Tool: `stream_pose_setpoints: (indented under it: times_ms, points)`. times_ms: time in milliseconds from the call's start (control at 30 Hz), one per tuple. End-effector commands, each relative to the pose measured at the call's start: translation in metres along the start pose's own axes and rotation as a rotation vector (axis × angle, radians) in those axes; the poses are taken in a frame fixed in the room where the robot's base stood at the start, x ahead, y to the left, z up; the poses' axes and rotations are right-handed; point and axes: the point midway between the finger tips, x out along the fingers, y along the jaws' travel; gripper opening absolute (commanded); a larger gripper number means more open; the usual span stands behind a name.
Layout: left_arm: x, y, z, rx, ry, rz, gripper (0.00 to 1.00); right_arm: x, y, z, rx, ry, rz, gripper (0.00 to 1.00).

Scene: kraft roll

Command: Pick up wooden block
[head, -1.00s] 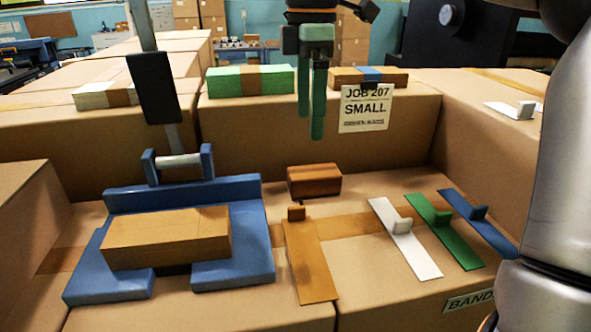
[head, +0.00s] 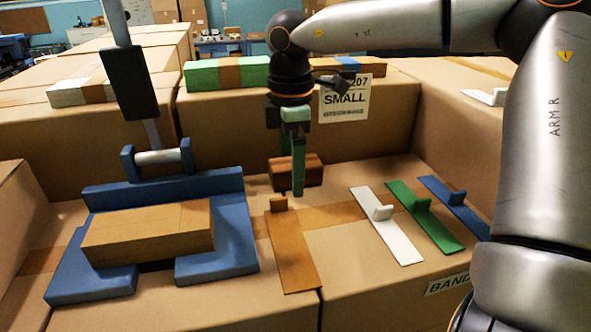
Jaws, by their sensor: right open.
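A small dark brown wooden block (head: 313,171) sits on the cardboard surface near the middle, just behind a tan strip. My right gripper (head: 298,186) points down in front of the block in the head view, its green fingers covering part of it. The fingers show nearly edge-on, one behind the other. The gripper is open and I see nothing held; whether the fingers touch the block I cannot tell. My left gripper is out of view.
A blue press (head: 222,262) with a lever holds a tan kraft stack (head: 150,235) on the left. A tan strip (head: 292,255), a white strip (head: 385,225), a green strip (head: 425,218) and a blue strip (head: 455,208) lie to the right. A SMALL label (head: 345,100) hangs behind.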

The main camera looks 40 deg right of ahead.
Motion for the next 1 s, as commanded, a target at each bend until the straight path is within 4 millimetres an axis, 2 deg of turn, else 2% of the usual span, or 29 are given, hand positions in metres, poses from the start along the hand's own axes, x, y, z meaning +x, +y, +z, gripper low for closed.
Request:
stream_pose_setpoints:
  times_ms: [167, 1000]
  points:
    - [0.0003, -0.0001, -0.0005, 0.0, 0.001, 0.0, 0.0, 0.0001, 0.0001, 0.0, 0.0, 0.0, 0.0, 0.95]
    - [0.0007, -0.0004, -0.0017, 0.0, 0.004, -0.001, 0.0, -0.0004, 0.0001, 0.0002, 0.0, -0.001, 0.0, 0.01]
